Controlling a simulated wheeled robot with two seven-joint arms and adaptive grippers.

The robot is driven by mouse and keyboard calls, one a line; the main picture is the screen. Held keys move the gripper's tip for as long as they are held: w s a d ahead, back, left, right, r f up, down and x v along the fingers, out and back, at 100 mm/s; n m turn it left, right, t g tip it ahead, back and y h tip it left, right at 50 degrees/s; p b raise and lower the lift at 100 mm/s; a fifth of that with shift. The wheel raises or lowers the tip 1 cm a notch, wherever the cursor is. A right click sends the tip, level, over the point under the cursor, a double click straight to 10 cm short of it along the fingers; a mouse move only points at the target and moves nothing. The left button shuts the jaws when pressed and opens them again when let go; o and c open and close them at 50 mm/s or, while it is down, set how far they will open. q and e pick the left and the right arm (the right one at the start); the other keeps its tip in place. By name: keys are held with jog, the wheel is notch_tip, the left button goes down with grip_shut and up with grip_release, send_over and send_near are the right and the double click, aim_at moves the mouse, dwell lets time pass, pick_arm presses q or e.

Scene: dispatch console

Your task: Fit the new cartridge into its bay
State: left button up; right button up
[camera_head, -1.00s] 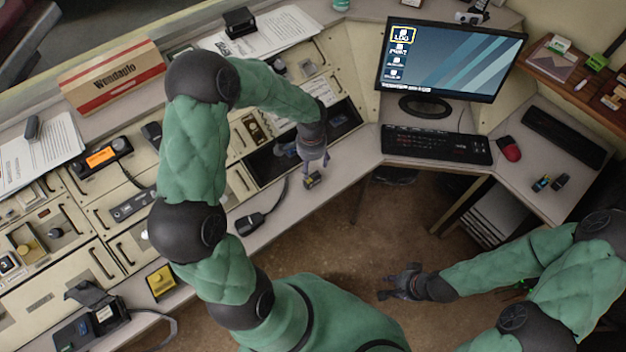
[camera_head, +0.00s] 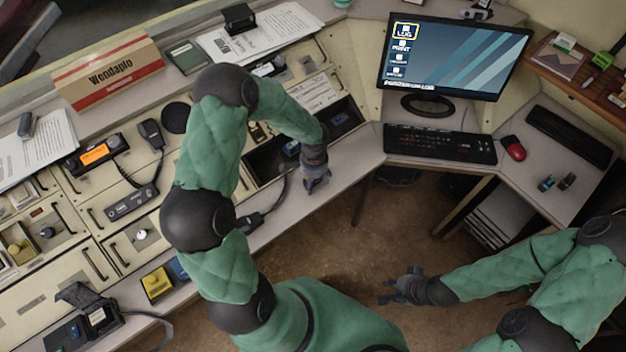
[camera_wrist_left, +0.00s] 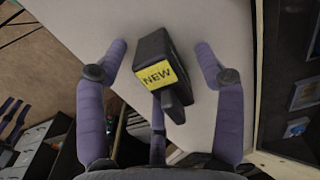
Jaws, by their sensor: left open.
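The new cartridge (camera_wrist_left: 160,75), black with a yellow "NEW" label, lies on the pale counter in the left wrist view. In the head view my left gripper (camera_head: 316,184) is low at the counter's front edge and hides the cartridge. Left of it, a dark open recess (camera_head: 262,168) in the console holds bluish parts; which part is the bay is unclear. My right gripper (camera_head: 388,292) hangs empty over the floor, its fingers apart.
A corded handset (camera_head: 248,222) lies on the counter left of my left gripper. A yellow block (camera_head: 157,284) and a black device (camera_head: 95,318) stand further left. The keyboard (camera_head: 440,144) and monitor (camera_head: 455,55) are to the right. The counter strip right of my gripper is clear.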

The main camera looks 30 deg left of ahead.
pick_arm(q)
jog(key=shift+c, duration=0.3)
jog(key=c, duration=1.3)
jog(key=shift+r, duration=0.5)
notch_tip(320, 180, up, 2)
jog(key=shift+r+p, duration=0.2)
jog(key=shift+p, duration=0.5)
jog(key=s+d+r+p, duration=0.1)
jog(key=s+r, duration=0.2)
jog(key=s, duration=0.1)
jog(key=s+r+p, duration=0.1)
jog(key=s+r, duration=0.2)
jog(key=s, duration=0.2)
jog(key=s+d+r+p, duration=0.1)
jog(key=s+r, duration=0.2)
jog(key=s, duration=0.1)
jog(key=shift+s+d+r, duration=0.35)
jog(key=shift+s, duration=0.05)
jog(key=w+d+n, duration=0.1)
jog(key=w+d, duration=0.1)
jog(key=w, duration=0.2)
jog(key=w+d+n, duration=0.2)
jog(key=w, duration=0.3)
jog(key=w+d+n+b, duration=0.1)
jog(key=w+d, duration=0.1)
jog(key=w, duration=0.3)
jog(key=shift+w+d+r, duration=0.1)
jog(key=shift+d+r, duration=0.2)
jog(key=shift+r, duration=0.1)
